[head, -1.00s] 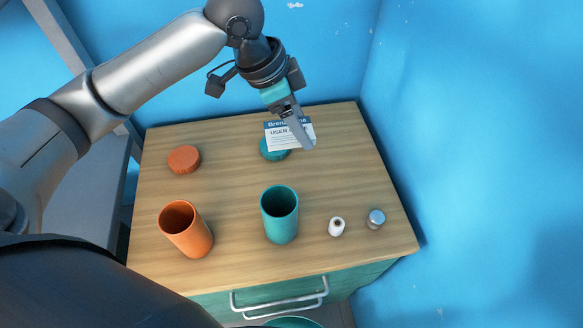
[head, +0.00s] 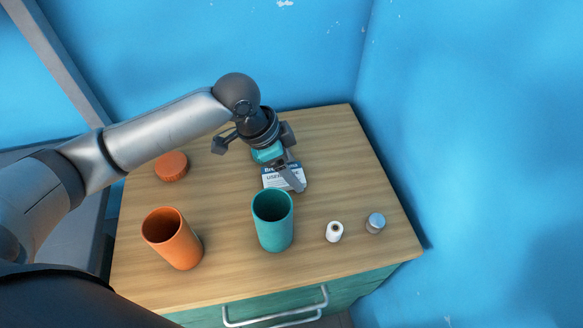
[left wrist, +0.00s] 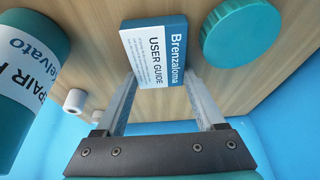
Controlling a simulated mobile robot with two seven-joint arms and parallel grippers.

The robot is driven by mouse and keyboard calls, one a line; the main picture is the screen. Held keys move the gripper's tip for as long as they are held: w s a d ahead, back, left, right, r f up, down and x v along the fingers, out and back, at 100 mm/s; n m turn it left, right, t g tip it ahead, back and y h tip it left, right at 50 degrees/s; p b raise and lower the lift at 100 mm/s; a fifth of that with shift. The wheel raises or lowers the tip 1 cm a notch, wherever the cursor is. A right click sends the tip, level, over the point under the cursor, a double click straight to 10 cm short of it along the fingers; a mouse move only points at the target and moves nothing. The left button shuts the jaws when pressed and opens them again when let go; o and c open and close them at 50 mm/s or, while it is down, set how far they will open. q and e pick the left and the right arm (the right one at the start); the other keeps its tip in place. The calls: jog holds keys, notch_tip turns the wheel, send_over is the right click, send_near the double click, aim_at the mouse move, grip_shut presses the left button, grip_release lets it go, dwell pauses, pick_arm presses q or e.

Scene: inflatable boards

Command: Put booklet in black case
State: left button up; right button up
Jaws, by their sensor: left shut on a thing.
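My left gripper (head: 296,187) is shut on the booklet (head: 278,178), a small white and blue user guide, just behind the teal open container (head: 273,222). In the left wrist view the booklet (left wrist: 154,50) sits between the two fingers of the gripper (left wrist: 160,82), its printed face showing. The teal container (left wrist: 22,85) lies to the left there, with a white label partly reading "REPAIR". A teal round lid (left wrist: 243,33) is to the right of the booklet; in the head view I cannot make it out. I see no black case. My right gripper is not in view.
An orange open container (head: 173,240) stands left on the wooden cabinet top (head: 225,225), with an orange lid (head: 171,166) behind it. A small white roll (head: 334,232) and a small metal-topped jar (head: 375,223) stand at the right. Blue walls close in the back and right.

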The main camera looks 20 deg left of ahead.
pick_arm(q)
jog(key=shift+f, duration=0.1)
jog(key=o, duration=1.3)
jog(key=shift+o, duration=0.2)
